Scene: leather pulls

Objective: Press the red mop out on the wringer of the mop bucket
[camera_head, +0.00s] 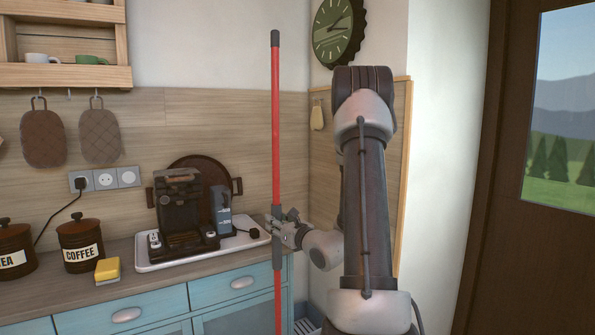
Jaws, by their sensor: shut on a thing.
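The red mop (276,140) stands upright in the middle of the camera_head view, with a dark grip at its top and a grey sleeve lower down. My gripper (277,232) is shut on the mop's handle at the grey sleeve, in front of the counter's right end. The mop's lower end is out of the picture. At the bottom edge, right of the handle, a small piece of a slatted grey thing (304,326) shows; it may be the mop bucket's wringer, but I cannot tell. My arm hides part of that area.
The counter (125,283) with blue drawers runs along the left. On it stand a white tray (150,266) with a coffee machine (180,215), a coffee canister (81,240) and a yellow sponge (107,270). A brown door (490,200) is at the right.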

